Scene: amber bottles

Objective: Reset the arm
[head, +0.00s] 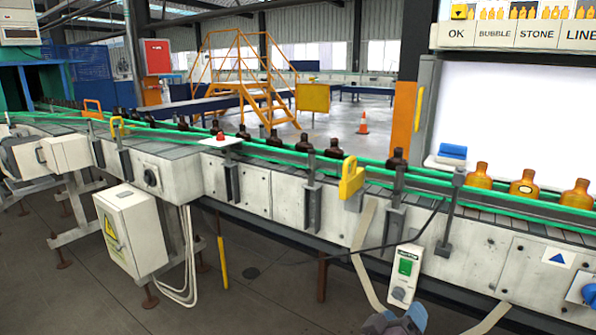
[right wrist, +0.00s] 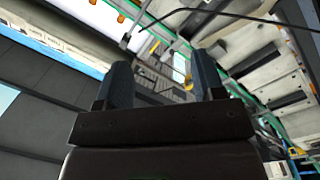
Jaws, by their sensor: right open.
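My right gripper (head: 398,320) shows at the bottom edge of the head view, in front of the conveyor and below the green-button box. In the right wrist view its two dark fingers (right wrist: 163,80) stand apart with nothing between them. My left gripper is not in view. Amber bottles (head: 524,188) stand upright on the conveyor at the right, in front of a bright white panel. Several dark bottles (head: 334,149) stand in a row farther left along the belt. My right gripper is apart from all of them.
The conveyor (head: 240,185) with green rails runs across the view. A control box with a green button (head: 405,270) and a cable hang on its front. A white electrical cabinet (head: 130,235) stands at the left.

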